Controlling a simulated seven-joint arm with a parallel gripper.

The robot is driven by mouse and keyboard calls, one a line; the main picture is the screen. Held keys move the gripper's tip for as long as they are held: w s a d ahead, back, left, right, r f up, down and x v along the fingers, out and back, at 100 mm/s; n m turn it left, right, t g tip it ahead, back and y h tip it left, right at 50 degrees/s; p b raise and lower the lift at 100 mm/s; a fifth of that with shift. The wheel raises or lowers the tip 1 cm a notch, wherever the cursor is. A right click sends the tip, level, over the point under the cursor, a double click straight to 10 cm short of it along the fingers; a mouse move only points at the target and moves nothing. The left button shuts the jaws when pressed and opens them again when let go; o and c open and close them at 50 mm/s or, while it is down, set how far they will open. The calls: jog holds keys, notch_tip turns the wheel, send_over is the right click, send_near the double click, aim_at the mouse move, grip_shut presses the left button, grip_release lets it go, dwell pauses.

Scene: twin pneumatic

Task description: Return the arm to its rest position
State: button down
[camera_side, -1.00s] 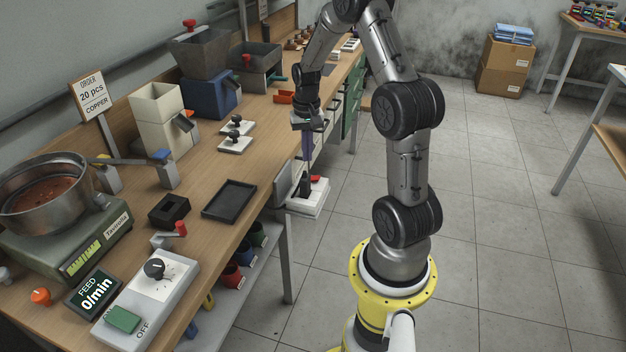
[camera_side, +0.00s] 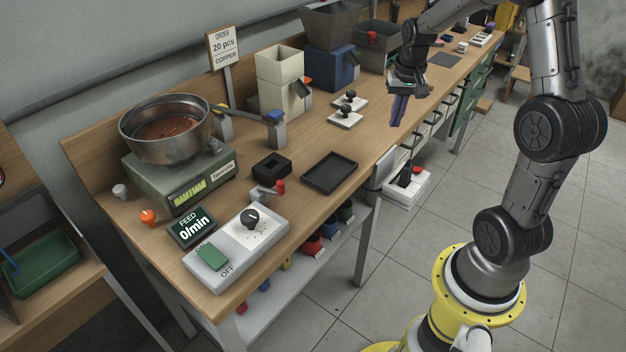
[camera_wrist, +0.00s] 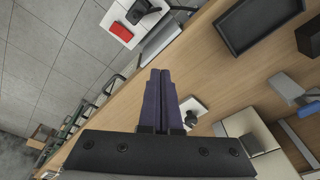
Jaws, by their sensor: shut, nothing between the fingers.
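My gripper (camera_side: 397,112) hangs at the front edge of the workbench (camera_side: 318,142), fingers pointing down, to the right of two white plates with black knobs. In the wrist view my gripper's (camera_wrist: 164,72) two purple fingers are together with nothing between them. My arm rises from its yellow base at the right and reaches over to the bench.
On the bench stand a bowl feeder (camera_side: 166,132), a cream hopper (camera_side: 281,88), a blue hopper unit (camera_side: 333,62), a black tray (camera_side: 330,172) and a control box (camera_side: 237,245). A white box with a red part (camera_side: 404,186) sits low beside the bench. Floor at right is clear.

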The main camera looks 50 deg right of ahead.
jog(key=s+a+r+n+t, duration=0.3)
jog(key=a+r+n, duration=0.2)
jog(key=a+r, duration=1)
jog(key=s+a+f+n, duration=0.2)
jog(key=s+a, duration=0.2)
jog(key=s, duration=0.2)
jog(key=s+a+f+n+t+y, duration=0.1)
jog(key=s+a+f+n, duration=0.1)
jog(key=s, duration=0.5)
jog(key=a+n, duration=0.1)
jog(key=a, duration=0.1)
jog(key=shift+a+f, duration=0.15)
jog(key=shift+a, duration=0.15)
